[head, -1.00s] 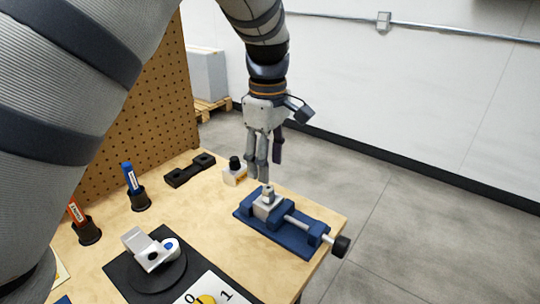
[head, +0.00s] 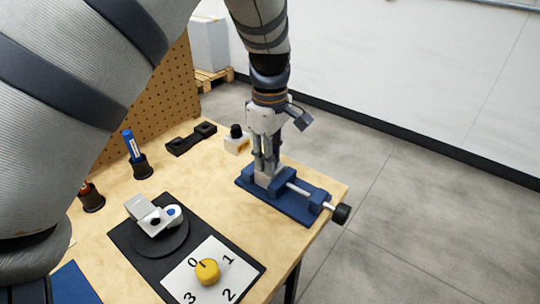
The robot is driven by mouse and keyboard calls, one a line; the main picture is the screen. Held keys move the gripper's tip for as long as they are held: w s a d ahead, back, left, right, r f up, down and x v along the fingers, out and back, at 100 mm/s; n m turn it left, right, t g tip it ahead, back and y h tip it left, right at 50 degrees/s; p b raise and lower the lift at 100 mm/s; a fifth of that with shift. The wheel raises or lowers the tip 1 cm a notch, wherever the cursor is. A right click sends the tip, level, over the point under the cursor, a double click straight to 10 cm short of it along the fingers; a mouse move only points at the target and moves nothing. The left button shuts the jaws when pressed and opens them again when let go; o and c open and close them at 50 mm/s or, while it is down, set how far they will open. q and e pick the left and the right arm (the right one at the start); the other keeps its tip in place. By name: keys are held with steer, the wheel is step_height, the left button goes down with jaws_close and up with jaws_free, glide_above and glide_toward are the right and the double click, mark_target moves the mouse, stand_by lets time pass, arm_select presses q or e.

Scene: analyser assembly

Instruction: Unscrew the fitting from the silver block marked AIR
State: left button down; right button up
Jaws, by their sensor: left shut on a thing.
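A small silver block (head: 262,181) is clamped in a blue vise (head: 277,203) near the table's right edge. No marking on it is readable from here. My left gripper (head: 267,169) points straight down over the block, its fingers shut on the fitting on the block's top. The fingers hide most of the fitting, and I cannot tell how far it is screwed in. My right gripper is out of view.
A pale block with a black knob (head: 236,139) and a black bracket (head: 190,140) stand behind the vise. A white device (head: 153,217) on a black mat and a yellow dial (head: 207,270) are in front. The vise handle (head: 341,213) overhangs the right edge.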

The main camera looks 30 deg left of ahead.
arm_select(q)
steer(key=n, duration=0.3)
steer(key=shift+r, duration=0.1)
steer(key=shift+n, duration=0.3)
steer(key=shift+r+p, duration=0.7)
steer(key=shift+r, duration=1.75)
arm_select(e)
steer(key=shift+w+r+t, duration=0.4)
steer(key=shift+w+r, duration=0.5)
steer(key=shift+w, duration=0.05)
